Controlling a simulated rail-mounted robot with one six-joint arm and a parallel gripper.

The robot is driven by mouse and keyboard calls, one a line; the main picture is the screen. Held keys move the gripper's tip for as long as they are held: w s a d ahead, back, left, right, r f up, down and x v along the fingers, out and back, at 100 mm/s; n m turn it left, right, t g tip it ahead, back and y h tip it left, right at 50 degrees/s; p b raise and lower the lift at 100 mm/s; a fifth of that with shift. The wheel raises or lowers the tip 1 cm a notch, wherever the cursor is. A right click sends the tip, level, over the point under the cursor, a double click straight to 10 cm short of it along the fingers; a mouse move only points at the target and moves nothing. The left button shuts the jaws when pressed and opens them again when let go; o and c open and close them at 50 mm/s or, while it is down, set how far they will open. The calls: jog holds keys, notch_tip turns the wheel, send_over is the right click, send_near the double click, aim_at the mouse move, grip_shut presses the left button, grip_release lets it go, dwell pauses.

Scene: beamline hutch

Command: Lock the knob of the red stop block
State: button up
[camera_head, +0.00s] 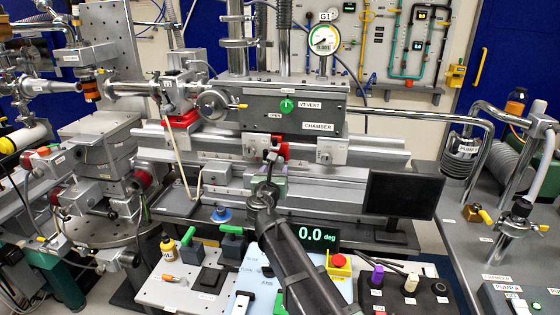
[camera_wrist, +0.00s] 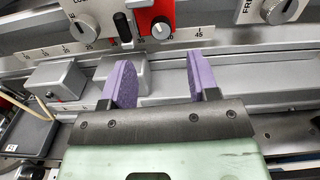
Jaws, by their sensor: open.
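The red stop block (camera_wrist: 149,14) is at the top middle of the wrist view, on the rail with the number scale. Its small round knob (camera_wrist: 161,29) is on its front face. In the head view the red block (camera_head: 283,149) shows below the chamber, partly behind my gripper. My gripper (camera_wrist: 162,80) is open, its two purple-padded fingers well apart with nothing between them. In the wrist view the knob lies above and beyond the gap between the fingertips, apart from both. In the head view my gripper (camera_head: 271,162) is in front of the rail.
Pale plates with round knobs flank the red block, one at left (camera_wrist: 82,28) and one at right (camera_wrist: 277,10). A grey block (camera_wrist: 56,79) sits on the lower rail. A black monitor (camera_head: 403,194) stands to the right. A 0.0 deg display (camera_head: 317,236) is beside my arm.

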aim_at(281, 159)
jog(key=w, duration=0.5)
jog(key=w+d, duration=0.1)
jog(key=w, duration=0.2)
jog(key=shift+w, duration=0.2)
jog(key=shift+c, duration=0.5)
jog(key=c, duration=0.8)
jog(key=m, duration=0.4)
jog(key=shift+d+m, duration=0.1)
jog(key=shift+m, duration=0.2)
jog(key=o, duration=0.9)
